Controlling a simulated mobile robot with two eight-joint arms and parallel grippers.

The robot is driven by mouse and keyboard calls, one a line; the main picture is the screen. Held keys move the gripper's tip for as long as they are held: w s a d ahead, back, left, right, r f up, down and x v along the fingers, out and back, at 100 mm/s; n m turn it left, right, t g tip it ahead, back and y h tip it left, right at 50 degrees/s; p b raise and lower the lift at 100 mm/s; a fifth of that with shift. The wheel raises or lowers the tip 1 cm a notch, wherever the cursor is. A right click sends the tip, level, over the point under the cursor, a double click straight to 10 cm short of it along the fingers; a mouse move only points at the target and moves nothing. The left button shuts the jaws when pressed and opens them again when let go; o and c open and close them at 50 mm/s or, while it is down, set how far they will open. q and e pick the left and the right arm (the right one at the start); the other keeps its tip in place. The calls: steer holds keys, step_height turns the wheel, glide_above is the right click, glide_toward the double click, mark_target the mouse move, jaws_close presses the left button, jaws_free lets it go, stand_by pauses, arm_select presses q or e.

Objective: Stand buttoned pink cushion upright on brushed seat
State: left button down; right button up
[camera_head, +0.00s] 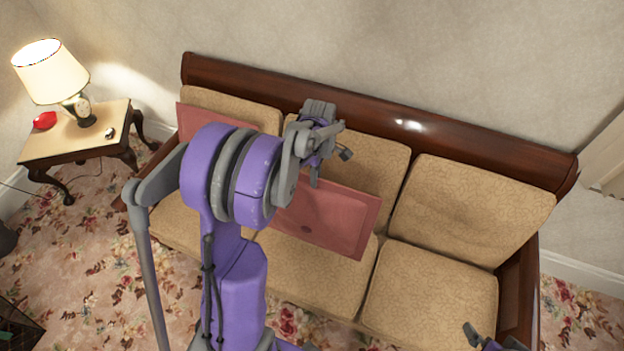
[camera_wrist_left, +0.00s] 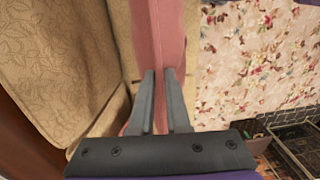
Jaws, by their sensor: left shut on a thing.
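The pink cushion (camera_head: 335,222) with a small dark button is over the middle of the brushed tan sofa seat (camera_head: 325,280). Its face is turned to the head camera; whether its lower edge touches the seat is unclear. My left gripper (camera_head: 315,180) is at its upper edge, and my arm covers its left part. In the left wrist view the cushion (camera_wrist_left: 165,30) shows edge-on between the fingers of my left gripper (camera_wrist_left: 160,75), which is shut on it. My right gripper (camera_head: 482,338) shows only partly at the bottom right; its jaws are unclear.
Another pink cushion (camera_head: 205,122) leans on the sofa's left back cushion. The right seat (camera_head: 430,285) is bare. A dark wooden frame (camera_head: 400,125) runs behind the sofa. A side table (camera_head: 75,145) with a lamp (camera_head: 50,75) stands at the left.

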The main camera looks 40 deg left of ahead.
arm_select(q)
steer(key=w+f, duration=0.2)
steer(key=w+a+f+b, duration=0.1)
steer(key=w+f, duration=0.1)
steer(key=shift+w+a+f, duration=0.15)
steer(key=shift+f, duration=0.2)
steer(key=shift+f+b, duration=0.45)
steer(key=shift+f, duration=0.75)
steer(key=w+a+g, duration=0.1)
steer(key=w+a, duration=0.1)
steer(key=w, duration=0.4)
steer(key=shift+f+g+h, duration=0.3)
steer(key=shift+f, duration=0.15)
arm_select(e)
steer(key=shift+s+f, duration=0.35)
steer(key=shift+f, duration=0.45)
steer(key=shift+s+f, duration=0.3)
steer(key=shift+f, duration=0.45)
arm_select(q)
steer(key=shift+s, duration=0.1)
